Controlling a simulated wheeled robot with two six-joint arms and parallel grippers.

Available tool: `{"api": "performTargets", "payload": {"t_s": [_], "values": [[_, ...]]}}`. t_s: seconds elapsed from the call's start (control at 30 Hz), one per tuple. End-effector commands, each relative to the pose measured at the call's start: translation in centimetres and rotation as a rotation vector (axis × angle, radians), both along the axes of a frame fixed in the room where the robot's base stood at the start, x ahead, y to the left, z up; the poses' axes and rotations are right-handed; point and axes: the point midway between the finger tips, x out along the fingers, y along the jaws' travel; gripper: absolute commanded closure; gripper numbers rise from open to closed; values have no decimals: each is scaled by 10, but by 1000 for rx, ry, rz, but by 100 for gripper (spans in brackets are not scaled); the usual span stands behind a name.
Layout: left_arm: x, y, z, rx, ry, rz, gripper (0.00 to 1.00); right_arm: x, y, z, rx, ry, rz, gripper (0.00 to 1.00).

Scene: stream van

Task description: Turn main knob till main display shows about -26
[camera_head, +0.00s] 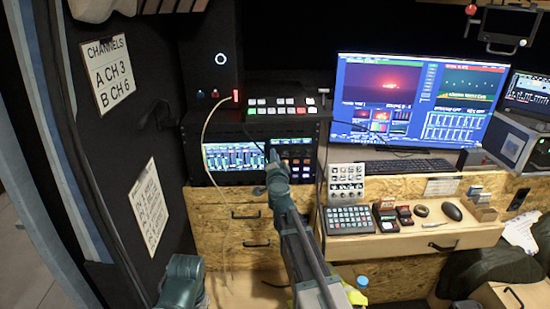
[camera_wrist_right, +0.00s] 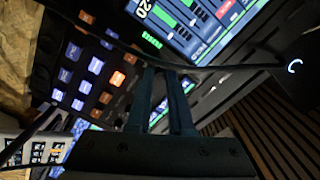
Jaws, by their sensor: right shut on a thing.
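My right gripper (camera_head: 274,158) reaches the front of the rack unit, at the border between a lit screen (camera_head: 234,155) and a panel of lit buttons (camera_head: 297,165). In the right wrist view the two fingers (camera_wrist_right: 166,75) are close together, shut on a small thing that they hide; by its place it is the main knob. The wrist view shows part of a lit screen (camera_wrist_right: 185,18) with green bars and tilted large digits that look like 20. I cannot make out a sign. In the head view the digits are too small to read. My left gripper does not show.
A switch panel (camera_head: 282,106) sits on top of the rack. Thin cables hang across the rack front near my fingers. A desk to the right holds a keypad (camera_head: 350,220), a mouse (camera_head: 452,211) and a large monitor (camera_head: 416,102). A wall sign (camera_head: 107,73) lists channels.

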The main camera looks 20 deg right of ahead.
Motion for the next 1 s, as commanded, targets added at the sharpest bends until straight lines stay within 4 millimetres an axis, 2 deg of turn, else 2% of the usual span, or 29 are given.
{"api": "performTargets", "payload": {"t_s": [0.1,0.13,0.27,0.3,0.57,0.67,0.77,1.0], "values": [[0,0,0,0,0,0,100,0,0,0,0,0,-1,100],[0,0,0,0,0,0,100,0,0,0,-1,1,-1,77],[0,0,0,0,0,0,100,0,0,0,-1,0,-1,54],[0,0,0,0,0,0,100,0,0,0,-1,0,-1,50],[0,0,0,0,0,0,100,-1,0,0,-1,0,0,50],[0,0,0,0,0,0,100,-7,2,0,-1,0,0,50],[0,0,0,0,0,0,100,-23,6,0,-1,0,0,50],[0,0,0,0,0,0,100,-77,21,0,-1,0,1,50]]}}
